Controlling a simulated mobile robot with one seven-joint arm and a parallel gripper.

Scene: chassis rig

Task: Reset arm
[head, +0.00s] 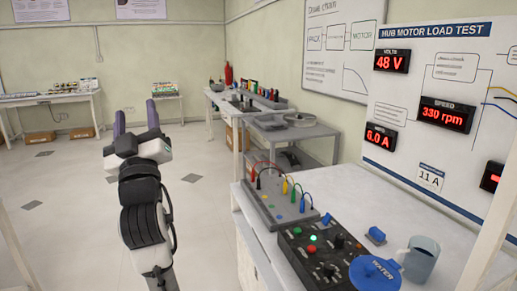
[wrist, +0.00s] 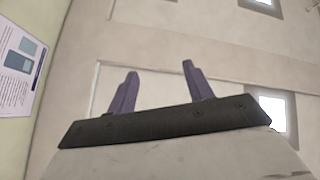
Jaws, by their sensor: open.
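My gripper (head: 136,118) is raised at the left of the head view, over the open floor and away from the workbench. Its two purple fingers point upward and stand apart with nothing between them. In the wrist view my gripper (wrist: 158,85) is also open and empty, with the ceiling and the upper wall behind it. My arm stands upright below it in the head view.
A workbench (head: 350,192) at the right carries a control box (head: 322,252), a patch board with cables (head: 280,203), a mug (head: 421,258) and a blue lid marked WATER (head: 375,273). A load test panel (head: 440,100) stands behind. The floor (head: 70,220) at left is clear.

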